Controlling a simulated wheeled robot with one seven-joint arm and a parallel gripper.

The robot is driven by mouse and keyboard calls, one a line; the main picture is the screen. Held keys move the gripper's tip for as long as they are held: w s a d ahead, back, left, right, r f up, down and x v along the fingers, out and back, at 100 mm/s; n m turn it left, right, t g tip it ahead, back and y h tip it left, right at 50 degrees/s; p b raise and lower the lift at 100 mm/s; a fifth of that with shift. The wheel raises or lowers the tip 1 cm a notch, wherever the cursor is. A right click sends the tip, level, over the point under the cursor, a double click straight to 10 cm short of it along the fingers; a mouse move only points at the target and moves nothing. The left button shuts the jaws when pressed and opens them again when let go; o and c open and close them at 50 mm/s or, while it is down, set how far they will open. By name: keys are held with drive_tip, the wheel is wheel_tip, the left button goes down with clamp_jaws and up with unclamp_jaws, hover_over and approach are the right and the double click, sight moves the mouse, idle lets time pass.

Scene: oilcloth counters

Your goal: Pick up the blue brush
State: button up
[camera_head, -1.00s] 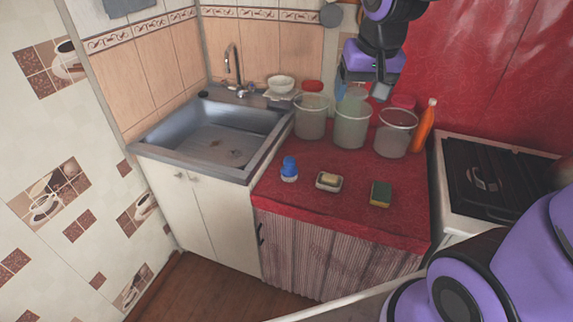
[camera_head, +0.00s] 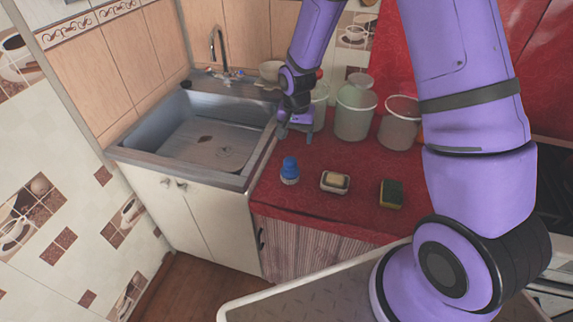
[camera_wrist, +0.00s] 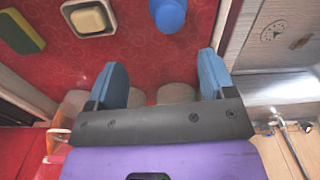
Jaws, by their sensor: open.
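The blue brush (camera_head: 290,168) stands on the red oilcloth counter near its left front, with a blue top and a pale base. In the wrist view the brush (camera_wrist: 169,14) shows at the top edge, partly cut off, ahead of the fingers. My gripper (camera_head: 296,132) is behind and above the brush, beside the sink's right edge. In the wrist view my gripper (camera_wrist: 160,82) has its two blue fingers spread wide with nothing between them. It does not touch the brush.
A soap dish with soap (camera_head: 335,182) and a yellow-green sponge (camera_head: 391,194) lie right of the brush. Several translucent containers, one at the middle (camera_head: 354,112), stand along the back of the counter. The sink (camera_head: 205,140) is to the left.

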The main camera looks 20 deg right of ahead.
sight(290, 160)
drive_tip(key=shift+w+a+f, duration=0.1)
drive_tip(key=shift+w+f, duration=0.15)
drive_tip(key=shift+f, duration=0.35)
drive_tip(key=shift+w+a+f, duration=0.1)
drive_tip(key=shift+w+f, duration=0.1)
drive_tip(key=shift+f, duration=0.75)
wheel_tip(290, 160, down, 5)
drive_tip(key=shift+r, duration=0.15)
drive_tip(key=shift+w+a+f, duration=0.1)
drive_tip(key=shift+a+f, duration=0.05)
drive_tip(key=shift+f, duration=1.2)
drive_tip(key=shift+a+f, duration=0.15)
drive_tip(key=shift+f, duration=1.2)
drive_tip(key=c, duration=1)
